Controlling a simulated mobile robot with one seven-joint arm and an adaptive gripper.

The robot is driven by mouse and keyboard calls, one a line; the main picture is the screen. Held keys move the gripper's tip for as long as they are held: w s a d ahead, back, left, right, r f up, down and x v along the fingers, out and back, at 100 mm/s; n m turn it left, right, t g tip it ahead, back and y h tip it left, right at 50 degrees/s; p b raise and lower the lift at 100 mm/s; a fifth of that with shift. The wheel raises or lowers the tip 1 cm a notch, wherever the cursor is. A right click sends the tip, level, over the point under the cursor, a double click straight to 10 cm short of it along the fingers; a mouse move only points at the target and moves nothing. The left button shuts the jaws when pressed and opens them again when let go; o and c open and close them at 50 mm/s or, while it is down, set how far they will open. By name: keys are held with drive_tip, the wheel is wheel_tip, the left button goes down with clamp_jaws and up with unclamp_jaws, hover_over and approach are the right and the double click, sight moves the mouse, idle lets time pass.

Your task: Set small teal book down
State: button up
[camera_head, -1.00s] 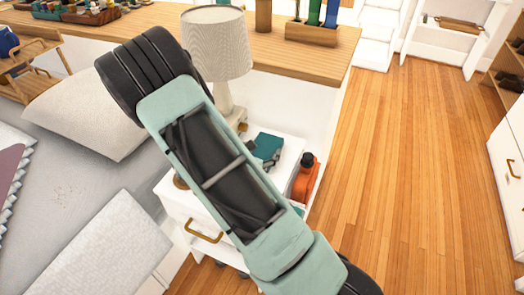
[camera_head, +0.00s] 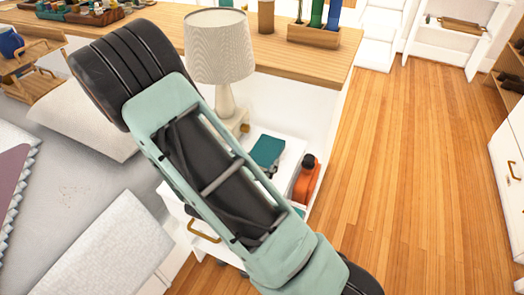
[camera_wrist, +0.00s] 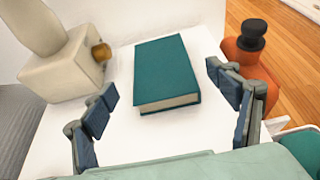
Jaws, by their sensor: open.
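The small teal book (camera_head: 268,151) lies flat on the white nightstand top (camera_head: 290,158), right of the lamp base. In the wrist view the book (camera_wrist: 167,72) has its teal cover up and its pale page edge toward me. My gripper (camera_wrist: 160,82) is open, with one blue-padded finger on each side of the near part of the view. The fingers are apart from the book, which appears between and beyond them. In the head view my arm hides the gripper and part of the nightstand.
A table lamp (camera_head: 220,58) stands at the nightstand's back left. An orange bottle-like object (camera_head: 307,180) with a black top stands on the right; it also shows in the wrist view (camera_wrist: 250,62). A bed with pillows is at left. Wooden floor (camera_head: 400,180) at right is clear.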

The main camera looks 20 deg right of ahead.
drive_tip(key=v, duration=0.5)
drive_tip(key=shift+s+a+r+p, duration=0.15)
drive_tip(key=shift+s+a+p, duration=0.1)
drive_tip(key=shift+p, duration=0.15)
